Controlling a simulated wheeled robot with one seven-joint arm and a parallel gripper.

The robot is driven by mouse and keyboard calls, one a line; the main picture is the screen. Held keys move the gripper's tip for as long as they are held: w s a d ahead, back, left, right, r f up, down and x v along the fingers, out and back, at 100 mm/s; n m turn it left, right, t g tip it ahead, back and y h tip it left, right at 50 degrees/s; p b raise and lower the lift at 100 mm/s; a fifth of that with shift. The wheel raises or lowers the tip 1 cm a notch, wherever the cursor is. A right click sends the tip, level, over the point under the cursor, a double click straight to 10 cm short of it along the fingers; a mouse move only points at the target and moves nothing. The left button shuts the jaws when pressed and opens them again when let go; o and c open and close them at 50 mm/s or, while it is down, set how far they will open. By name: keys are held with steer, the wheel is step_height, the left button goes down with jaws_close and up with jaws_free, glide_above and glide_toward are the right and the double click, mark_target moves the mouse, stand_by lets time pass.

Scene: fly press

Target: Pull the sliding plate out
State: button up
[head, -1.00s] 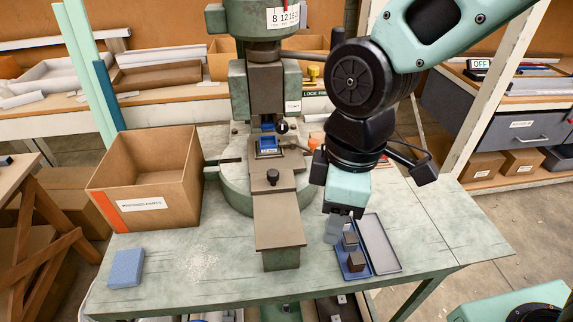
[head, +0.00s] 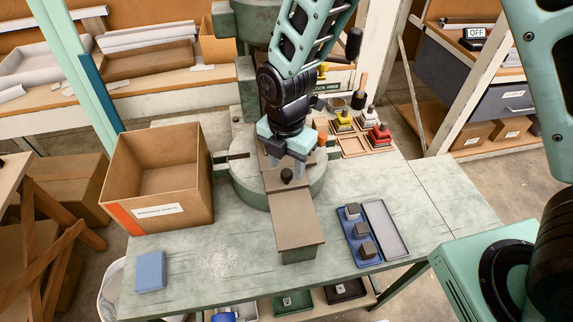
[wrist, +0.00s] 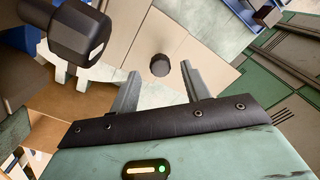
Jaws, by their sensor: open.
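The sliding plate (head: 297,225) is a long flat brown plate that runs from under the press toward the table's front. A black knob (head: 287,175) stands on it. My gripper (head: 284,162) is above the plate, close behind the knob in the head view, with its fingers pointing down. In the wrist view the knob (wrist: 160,65) lies between the two spread fingers, near their tips. The fingers are apart from it and hold nothing. My gripper and arm hide the plate's rear part and the die area under the press.
A cardboard box (head: 125,185) stands left of the press (head: 255,185). A blue tray (head: 352,224) with dark blocks and a grey lid (head: 386,232) lie to the right. A blue block (head: 150,271) lies front left. Stamp-like tools (head: 378,137) stand at the back right.

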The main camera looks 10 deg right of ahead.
steer(key=shift+f, duration=1.15)
jaws_close()
